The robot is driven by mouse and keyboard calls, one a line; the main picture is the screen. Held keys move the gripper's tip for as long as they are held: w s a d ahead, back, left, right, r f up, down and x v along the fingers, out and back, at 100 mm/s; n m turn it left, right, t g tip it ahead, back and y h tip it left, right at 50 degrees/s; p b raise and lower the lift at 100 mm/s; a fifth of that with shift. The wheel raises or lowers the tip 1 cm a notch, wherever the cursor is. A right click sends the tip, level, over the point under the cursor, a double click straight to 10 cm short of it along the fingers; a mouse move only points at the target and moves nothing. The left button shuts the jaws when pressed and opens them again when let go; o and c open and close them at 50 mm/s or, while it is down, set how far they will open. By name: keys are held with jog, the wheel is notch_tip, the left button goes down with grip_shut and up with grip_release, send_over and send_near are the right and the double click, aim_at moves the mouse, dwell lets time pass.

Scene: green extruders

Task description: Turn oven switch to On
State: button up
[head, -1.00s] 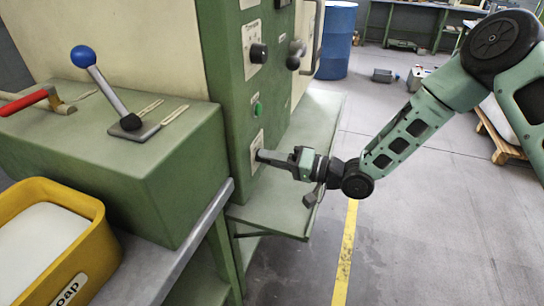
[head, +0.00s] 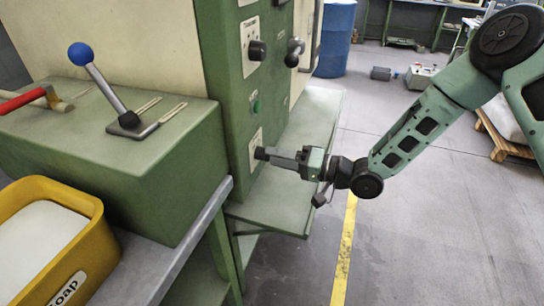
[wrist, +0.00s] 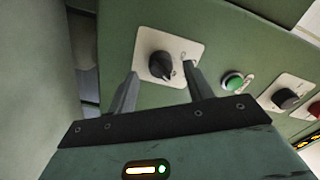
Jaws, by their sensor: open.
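The oven switch is a black rotary knob (wrist: 161,65) on a white plate (wrist: 183,47) on the green panel, ahead of my gripper in the wrist view. Its dark pointer is tilted toward the lower right; the markings are too small to read. My gripper (wrist: 159,77) is open, with one finger to the left of the knob and one to the right. I see gaps beside the knob and cannot tell whether either finger touches it. In the head view my gripper (head: 280,158) is level with the lower plate (head: 256,143), and its fingers partly cover the switch.
A green button (wrist: 233,82) and another black knob (wrist: 286,98) sit farther right in the wrist view. A green shelf (head: 285,200) lies below my gripper. A blue-balled lever (head: 105,85) and a yellow soap bin (head: 88,255) stand left. Open floor lies right.

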jog(key=v, duration=1.5)
jog(key=shift+d, duration=0.15)
